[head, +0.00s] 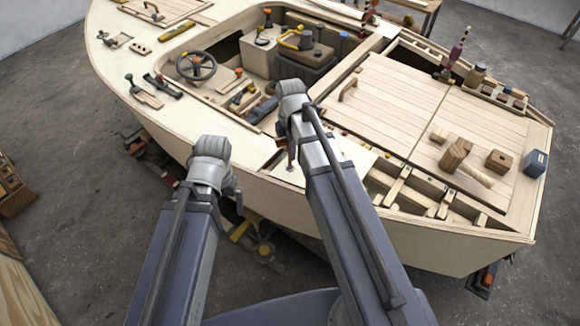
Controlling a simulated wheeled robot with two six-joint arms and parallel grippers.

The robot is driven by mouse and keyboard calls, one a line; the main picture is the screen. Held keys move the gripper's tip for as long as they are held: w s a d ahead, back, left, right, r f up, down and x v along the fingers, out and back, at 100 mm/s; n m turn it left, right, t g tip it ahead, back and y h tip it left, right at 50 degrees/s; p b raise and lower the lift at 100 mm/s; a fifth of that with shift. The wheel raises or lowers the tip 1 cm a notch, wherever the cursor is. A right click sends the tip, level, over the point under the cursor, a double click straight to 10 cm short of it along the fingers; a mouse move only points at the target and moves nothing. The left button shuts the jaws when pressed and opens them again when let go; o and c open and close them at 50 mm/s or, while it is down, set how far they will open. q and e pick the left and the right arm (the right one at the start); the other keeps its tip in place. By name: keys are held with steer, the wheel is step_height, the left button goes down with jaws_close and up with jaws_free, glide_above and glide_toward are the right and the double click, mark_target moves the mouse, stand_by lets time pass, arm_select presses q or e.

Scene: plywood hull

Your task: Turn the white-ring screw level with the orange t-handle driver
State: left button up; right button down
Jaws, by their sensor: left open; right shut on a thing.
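My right gripper (291,150) is over the near side deck of the plywood hull. My own wrist and forearm hide most of it. It is shut on what looks like the orange t-handle driver, of which only a small reddish-brown part shows beside the arm. Under it lies a pale panel (288,172) with small dark marks. I cannot make out the white-ring screw; it is too small or hidden by my arm. My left gripper (237,196) hangs at the hull's near side, mostly behind its wrist, and is open with nothing seen in it.
The hull's deck carries a steering wheel (196,66), a tool tray (250,98), and a hatch (400,105) with a handle. Wood blocks (455,155) and a blue box (535,163) stand at the right. Open ribbed slots (418,195) run along the near edge.

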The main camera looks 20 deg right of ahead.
steer(key=shift+f, duration=0.2)
stand_by(0.5)
steer(key=shift+f+b, duration=0.35)
steer(key=shift+b, duration=0.2)
steer(key=shift+r, duration=0.1)
steer(key=m, duration=0.4)
steer(key=shift+m, duration=0.3)
steer(key=m, duration=0.4)
steer(key=shift+s+m, duration=0.1)
steer(key=shift+m, duration=0.2)
